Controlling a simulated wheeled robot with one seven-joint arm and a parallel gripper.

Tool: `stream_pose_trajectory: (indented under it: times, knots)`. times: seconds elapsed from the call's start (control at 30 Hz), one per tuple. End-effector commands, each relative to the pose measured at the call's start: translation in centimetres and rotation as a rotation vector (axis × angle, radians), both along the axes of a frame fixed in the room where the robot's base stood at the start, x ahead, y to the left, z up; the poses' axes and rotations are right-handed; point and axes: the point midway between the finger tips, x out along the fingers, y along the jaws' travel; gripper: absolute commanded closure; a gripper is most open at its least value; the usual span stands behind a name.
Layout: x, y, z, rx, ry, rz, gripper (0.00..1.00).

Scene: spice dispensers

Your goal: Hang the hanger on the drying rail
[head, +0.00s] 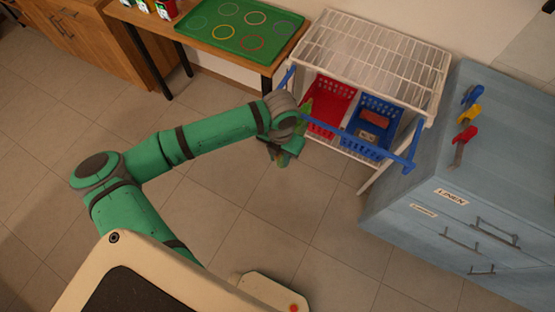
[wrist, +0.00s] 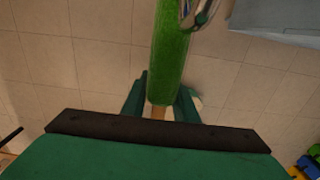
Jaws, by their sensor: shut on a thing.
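The hanger (wrist: 172,50) looks green and padded in the wrist view, with a pale brown end between the fingers. A thin metal curved part shows beside it at the top edge. My gripper (wrist: 160,108) is shut on this end. In the head view my gripper (head: 283,153) is just left of the white rack, and a small green part of the hanger (head: 305,112) shows beside the wrist; the rest is hidden. The blue drying rail (head: 345,137) runs across the rack's front on two blue side arms. I cannot tell whether the hanger touches it.
The white wire rack (head: 372,47) holds a red basket (head: 330,100) and a blue basket (head: 386,112). A blue cabinet (head: 455,185) with colored clips stands at right. A wooden table with a green tray (head: 240,25) is behind. The floor in front is clear.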

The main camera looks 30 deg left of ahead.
Motion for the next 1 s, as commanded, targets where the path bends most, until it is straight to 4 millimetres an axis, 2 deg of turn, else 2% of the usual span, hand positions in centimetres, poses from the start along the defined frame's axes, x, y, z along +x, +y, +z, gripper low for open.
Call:
stream_pose_trajectory:
  times: [0.23,0.7,1.0]
  knots:
    - [1.3,-0.1,-0.1,0.0,0.0,0.0,1.0]
    - [2.0,0.0,-2.2,0.0,0.0,0.0,1.0]
    - [2.3,-0.1,-2.7,0.0,-0.001,0.0,1.0]
